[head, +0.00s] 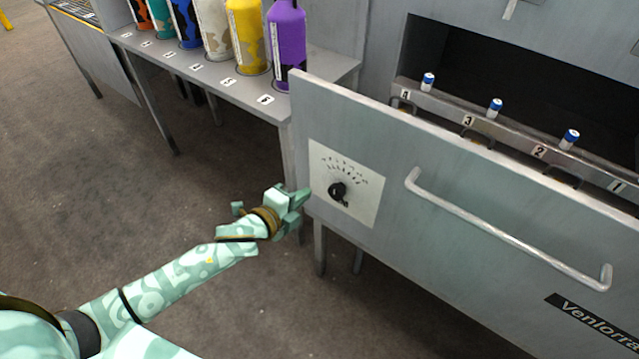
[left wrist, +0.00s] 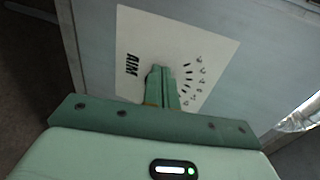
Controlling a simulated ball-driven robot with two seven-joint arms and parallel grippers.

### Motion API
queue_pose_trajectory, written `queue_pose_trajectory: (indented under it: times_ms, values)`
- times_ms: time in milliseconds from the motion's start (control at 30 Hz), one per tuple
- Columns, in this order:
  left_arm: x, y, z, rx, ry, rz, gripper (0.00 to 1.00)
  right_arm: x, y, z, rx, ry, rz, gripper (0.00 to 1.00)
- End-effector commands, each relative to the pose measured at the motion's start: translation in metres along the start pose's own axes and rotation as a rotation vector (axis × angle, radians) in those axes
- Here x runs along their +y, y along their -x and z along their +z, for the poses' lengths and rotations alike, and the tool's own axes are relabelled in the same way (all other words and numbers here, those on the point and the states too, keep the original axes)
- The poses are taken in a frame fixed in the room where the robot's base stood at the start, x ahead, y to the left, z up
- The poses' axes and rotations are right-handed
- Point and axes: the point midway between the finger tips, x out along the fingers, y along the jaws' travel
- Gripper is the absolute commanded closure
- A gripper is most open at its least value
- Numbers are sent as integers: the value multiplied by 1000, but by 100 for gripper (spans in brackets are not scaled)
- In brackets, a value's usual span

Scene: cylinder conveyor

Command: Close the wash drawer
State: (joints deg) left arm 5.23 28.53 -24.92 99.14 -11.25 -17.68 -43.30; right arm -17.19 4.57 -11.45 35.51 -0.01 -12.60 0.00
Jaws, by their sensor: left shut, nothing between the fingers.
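The wash drawer (head: 470,190) is a grey metal front standing out from the machine, with its inside showing behind it. It carries a long bar handle (head: 505,235) and, at its left, a white dial plate (head: 362,205) with a black knob (head: 338,191). My left gripper (head: 303,196) is shut and empty by the drawer's left edge, beside the dial plate. In the left wrist view its fingers (left wrist: 163,85) overlap the dial plate (left wrist: 195,45) and hide most of the knob. I cannot tell whether they touch it. My right gripper is not in view.
Numbered slots with small blue-capped vials (head: 495,107) lie behind the drawer front. A grey shelf (head: 215,82) at the upper left holds several coloured bottles, with a purple one (head: 286,45) nearest the drawer. Open floor (head: 90,190) lies at the left.

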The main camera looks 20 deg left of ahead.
Motion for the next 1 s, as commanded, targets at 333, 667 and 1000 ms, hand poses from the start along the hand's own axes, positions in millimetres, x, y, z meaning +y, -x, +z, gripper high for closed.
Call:
queue_pose_trajectory:
  times_ms: [333, 667, 1000]
  values:
    - [-7, -56, 0, 0, 1, 0, 100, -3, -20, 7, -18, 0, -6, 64]
    - [-12, -63, 0, 0, 0, 1, 100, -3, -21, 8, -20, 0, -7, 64]
    - [-13, -66, 0, 0, 0, 0, 100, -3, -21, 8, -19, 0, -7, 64]
